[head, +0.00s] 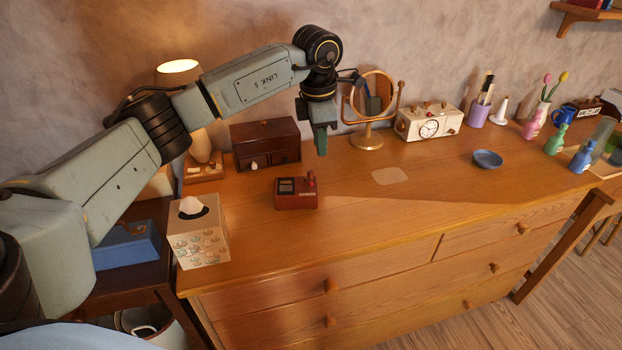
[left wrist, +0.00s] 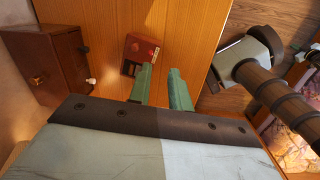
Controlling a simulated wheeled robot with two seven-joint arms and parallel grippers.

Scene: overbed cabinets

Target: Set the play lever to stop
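A small dark red box (head: 297,196) stands on the dresser top. It has a dark panel on its top and a small red upright piece (head: 311,179) at its right side, which may be the play lever; its setting is too small to read. In the left wrist view the red box (left wrist: 141,50) lies just beyond my fingertips. My left gripper (head: 321,148) hangs above and behind the box in the head view, apart from it. In the left wrist view its two green fingers (left wrist: 161,76) are apart with nothing between them.
A dark wooden chest (head: 265,144) stands behind the box, a tissue box (head: 198,232) to its left. A round mirror (head: 374,95), a cream clock (head: 430,122) and a blue dish (head: 488,159) stand to the right. The dresser top (head: 350,215) around a pale mat (head: 389,176) is clear.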

